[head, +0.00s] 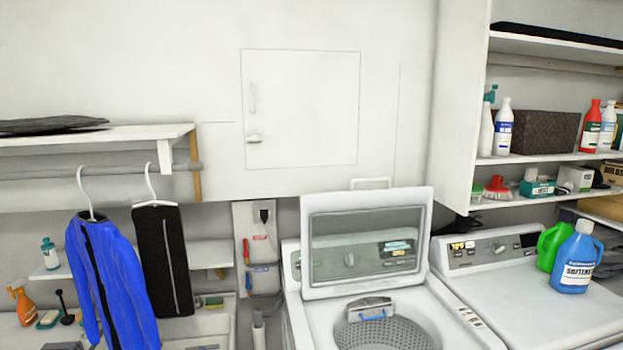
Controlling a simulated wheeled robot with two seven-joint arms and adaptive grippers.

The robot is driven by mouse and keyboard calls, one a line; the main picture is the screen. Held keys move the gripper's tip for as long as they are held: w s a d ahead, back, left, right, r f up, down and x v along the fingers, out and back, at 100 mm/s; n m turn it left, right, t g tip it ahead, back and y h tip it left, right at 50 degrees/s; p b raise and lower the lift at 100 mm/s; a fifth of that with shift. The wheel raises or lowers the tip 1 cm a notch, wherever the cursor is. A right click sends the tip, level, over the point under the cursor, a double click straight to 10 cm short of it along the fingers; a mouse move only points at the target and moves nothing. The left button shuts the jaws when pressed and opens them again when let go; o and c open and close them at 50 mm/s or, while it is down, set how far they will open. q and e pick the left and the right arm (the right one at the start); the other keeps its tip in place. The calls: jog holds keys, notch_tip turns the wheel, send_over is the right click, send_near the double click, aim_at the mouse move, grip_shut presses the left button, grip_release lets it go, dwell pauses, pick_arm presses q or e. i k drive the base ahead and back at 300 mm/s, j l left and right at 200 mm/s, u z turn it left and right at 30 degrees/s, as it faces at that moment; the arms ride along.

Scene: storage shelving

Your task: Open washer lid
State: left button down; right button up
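The washer (295,321) stands at the bottom middle of the head view. Its lid (307,263) is raised and stands nearly upright at the back, with a see-through window framed in white. Through the window I see the control panel behind it, with a knob and a display. The drum (400,332) is uncovered and shows a perforated grey bottom. A small part with a blue label (372,313) sits at the back of the drum opening. Neither of my grippers is in the view.
A dryer (540,300) stands to the right, with a green jug (551,248) and a blue softener jug (577,262) on top. Shelves with bottles and boxes (538,186) are above it. A blue jacket (105,280) and a black garment (163,260) hang at the left.

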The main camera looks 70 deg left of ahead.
aim_at(328, 204)
jog(key=i+u, duration=0.15)
jog(key=u, duration=0.3)
jog(key=i+u, duration=0.15)
jog(key=u, duration=0.3)
jog(key=i+u, duration=0.1)
jog(key=u, duration=0.3)
jog(key=i+l+u, duration=0.1)
jog(key=u, duration=0.35)
jog(key=i+l+u, duration=0.15)
jog(key=u, duration=0.3)
